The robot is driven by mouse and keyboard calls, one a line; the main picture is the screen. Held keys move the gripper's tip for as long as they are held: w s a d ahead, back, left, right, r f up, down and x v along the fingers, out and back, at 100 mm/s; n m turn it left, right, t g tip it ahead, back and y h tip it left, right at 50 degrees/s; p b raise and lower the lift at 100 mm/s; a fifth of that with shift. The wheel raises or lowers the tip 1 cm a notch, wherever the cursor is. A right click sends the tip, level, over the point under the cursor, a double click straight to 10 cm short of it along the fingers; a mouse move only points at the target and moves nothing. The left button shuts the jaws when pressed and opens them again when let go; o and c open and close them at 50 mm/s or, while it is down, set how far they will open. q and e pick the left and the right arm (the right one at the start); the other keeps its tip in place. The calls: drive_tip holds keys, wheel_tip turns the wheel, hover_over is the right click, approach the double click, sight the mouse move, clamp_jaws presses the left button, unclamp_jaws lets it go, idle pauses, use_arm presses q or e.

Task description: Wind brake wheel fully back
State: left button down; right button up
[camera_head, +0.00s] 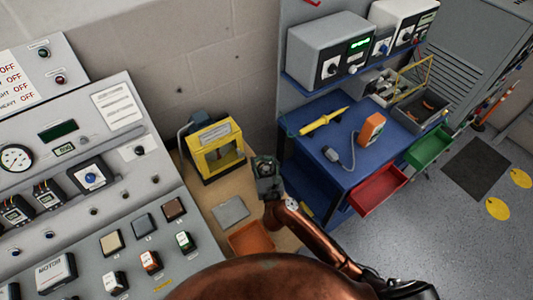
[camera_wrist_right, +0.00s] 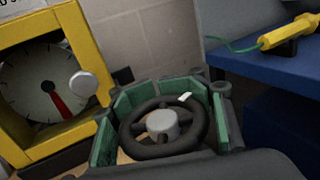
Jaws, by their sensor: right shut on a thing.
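The brake wheel (camera_wrist_right: 163,130) is a black ring with a grey hub, seen in the right wrist view. A small white mark shows on its rim at the upper right. My right gripper (camera_wrist_right: 165,115) is shut around the wheel, with its green-lined fingers on both sides of the rim. In the head view my right gripper (camera_head: 267,176) is just right of a yellow-framed unit (camera_head: 217,150) and hides the wheel there. My left gripper is not in view.
A wooden bench (camera_head: 205,193) holds a grey plate (camera_head: 231,211) and an orange tray (camera_head: 251,238). A grey control console (camera_head: 75,215) stands at the left. A blue cart (camera_head: 340,165) stands close on the right, with its red drawer (camera_head: 378,191) and green drawer (camera_head: 430,147) pulled out.

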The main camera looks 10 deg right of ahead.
drive_tip(key=shift+s+a+f+n+y+p, duration=0.15)
drive_tip(key=shift+a+n+y+p, duration=0.1)
drive_tip(key=shift+n+y+p, duration=0.4)
drive_tip(key=shift+s+a+f+n+y+p, duration=0.1)
drive_tip(key=shift+a+n+y+p, duration=0.3)
drive_tip(key=shift+y, duration=0.45)
drive_tip(key=shift+y+p, duration=0.3)
drive_tip(key=shift+f, duration=0.1)
drive_tip(key=o, duration=0.7)
drive_tip(key=shift+c, duration=0.2)
drive_tip(key=o, duration=0.3)
drive_tip(key=shift+s+d, duration=0.1)
drive_tip(key=shift+d, duration=0.05)
drive_tip(key=o, duration=0.4)
drive_tip(key=shift+r, duration=0.25)
drive_tip(key=shift+o, duration=0.2)
drive_tip(key=shift+r, duration=0.1)
